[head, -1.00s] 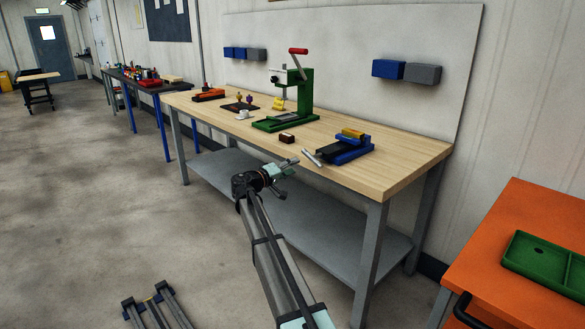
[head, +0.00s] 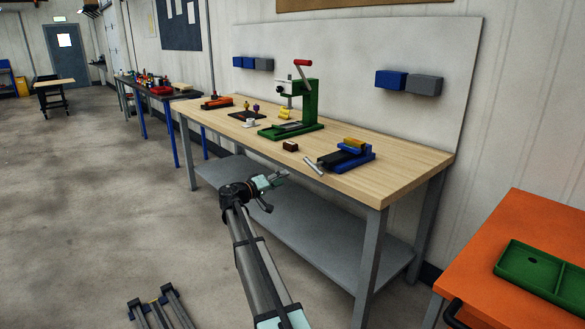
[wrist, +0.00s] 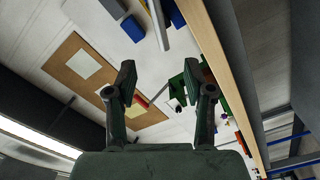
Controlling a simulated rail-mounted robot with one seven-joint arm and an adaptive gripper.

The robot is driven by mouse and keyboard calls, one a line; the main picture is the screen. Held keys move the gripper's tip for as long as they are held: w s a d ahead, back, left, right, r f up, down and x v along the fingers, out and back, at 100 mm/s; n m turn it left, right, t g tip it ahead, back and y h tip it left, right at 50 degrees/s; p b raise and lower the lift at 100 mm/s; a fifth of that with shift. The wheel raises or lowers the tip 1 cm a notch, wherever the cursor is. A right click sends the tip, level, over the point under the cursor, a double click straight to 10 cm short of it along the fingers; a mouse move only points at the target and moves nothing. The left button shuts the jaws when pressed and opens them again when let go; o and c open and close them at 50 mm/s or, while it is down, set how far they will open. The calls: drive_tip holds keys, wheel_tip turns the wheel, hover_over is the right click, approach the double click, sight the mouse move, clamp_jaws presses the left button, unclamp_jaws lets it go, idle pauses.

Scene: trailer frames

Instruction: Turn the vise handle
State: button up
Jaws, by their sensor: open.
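The blue vise (head: 345,157) sits near the front edge of the wooden workbench, toward its right end. Its grey bar handle (head: 313,165) sticks out at the vise's left, by the bench's front edge. My gripper (head: 277,180) is in front of the bench, lower and to the left of the handle, and apart from it. In the wrist view my gripper (wrist: 165,80) shows its two fingers wide apart with nothing between them. A grey bar (wrist: 155,22), which looks like the handle, shows beyond the fingers at the top of that view.
The wooden bench (head: 410,172) has a front edge between my gripper and the vise. A green press (head: 305,105) with a red-tipped lever and a small brown block (head: 290,146) stand left of the vise. An orange table (head: 530,235) is at the right.

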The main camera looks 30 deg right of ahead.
sight(311, 167)
drive_tip(key=d, duration=0.6)
drive_tip(key=w+d+p, duration=0.1)
drive_tip(key=d, duration=0.4)
drive_tip(key=w+d, duration=0.1)
drive_tip(key=d, duration=0.5)
drive_tip(key=shift+d+p, duration=0.35)
drive_tip(key=shift+s, duration=0.1)
clamp_jaws()
